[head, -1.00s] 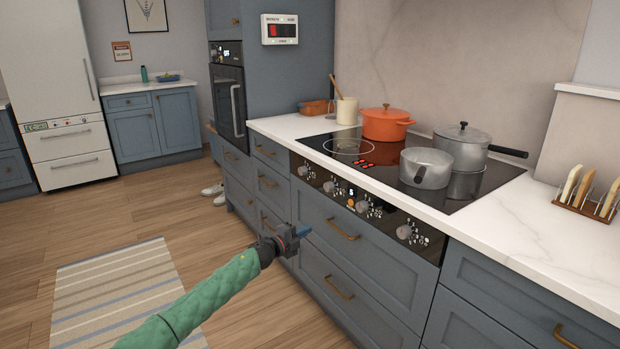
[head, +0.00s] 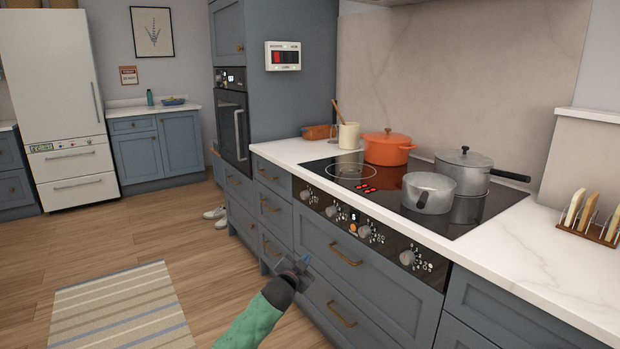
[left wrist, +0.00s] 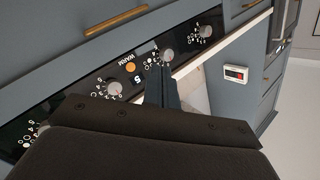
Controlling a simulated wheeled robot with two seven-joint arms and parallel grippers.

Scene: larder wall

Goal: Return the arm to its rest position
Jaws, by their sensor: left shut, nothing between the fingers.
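My left gripper (head: 301,265) is low in front of the drawers below the hob, at the end of my green-sleeved arm. It is shut and empty. In the left wrist view its closed dark fingers (left wrist: 161,85) point toward the hob's control panel (left wrist: 105,80), apart from it as far as I can tell. The panel with its knobs also shows in the head view (head: 385,243). My right gripper is in neither view.
The hob (head: 470,211) carries a small saucepan (head: 428,192), a lidded grey pot (head: 462,170) and an orange pot (head: 387,148). The drawer fronts (head: 360,285) are close to my gripper. A toast rack (head: 590,228) stands at right. Open floor and a striped rug (head: 118,305) lie left.

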